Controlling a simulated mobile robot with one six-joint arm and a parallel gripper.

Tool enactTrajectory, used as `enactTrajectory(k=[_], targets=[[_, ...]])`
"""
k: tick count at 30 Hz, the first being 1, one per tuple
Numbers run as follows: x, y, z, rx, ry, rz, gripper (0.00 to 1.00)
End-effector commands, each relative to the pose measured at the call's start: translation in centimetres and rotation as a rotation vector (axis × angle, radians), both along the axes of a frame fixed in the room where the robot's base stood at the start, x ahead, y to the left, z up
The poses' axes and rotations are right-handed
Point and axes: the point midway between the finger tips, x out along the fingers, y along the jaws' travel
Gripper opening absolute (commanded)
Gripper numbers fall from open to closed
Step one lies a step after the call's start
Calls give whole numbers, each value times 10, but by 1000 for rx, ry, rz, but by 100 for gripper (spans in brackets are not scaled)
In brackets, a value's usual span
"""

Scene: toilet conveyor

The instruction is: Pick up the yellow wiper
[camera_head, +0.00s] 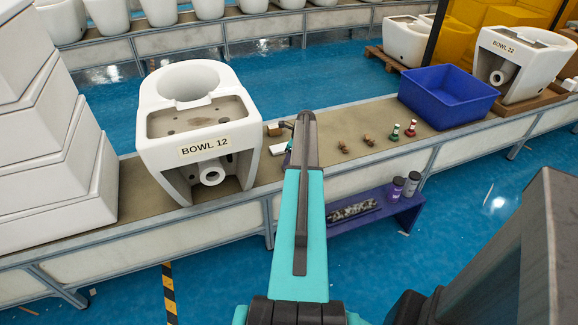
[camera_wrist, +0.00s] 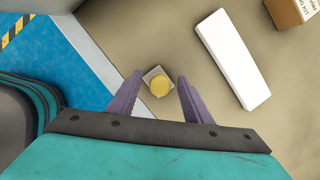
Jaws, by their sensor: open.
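My gripper (camera_wrist: 160,77) is open, with one purple finger to the left of the yellow piece and one to the right. Both fingers look apart from it, and nothing is held. How high the fingers are above the surface cannot be told. In the head view my arm hides the wiper and the fingertips.
A long white block (camera_wrist: 232,58) lies right of my gripper, with a cardboard box (camera_wrist: 291,10) beyond. In the head view a white toilet bowl (camera_head: 186,118) stands left of my arm. Small brown pieces (camera_head: 343,147), bottles (camera_head: 411,128) and a blue bin (camera_head: 449,95) are to the right.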

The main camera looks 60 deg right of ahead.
Motion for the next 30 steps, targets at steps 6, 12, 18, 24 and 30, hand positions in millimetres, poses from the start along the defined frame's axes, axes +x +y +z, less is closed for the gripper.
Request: enactTrajectory(k=[6, 12, 18, 24, 30], targets=[[1, 0, -2, 0, 0, 0, 45], [1, 0, -2, 0, 0, 0, 45], [1, 0, -2, 0, 0, 0, 40], [1, 0, -1, 0, 0, 0, 6], [1, 0, -1, -1, 0, 0, 0]])
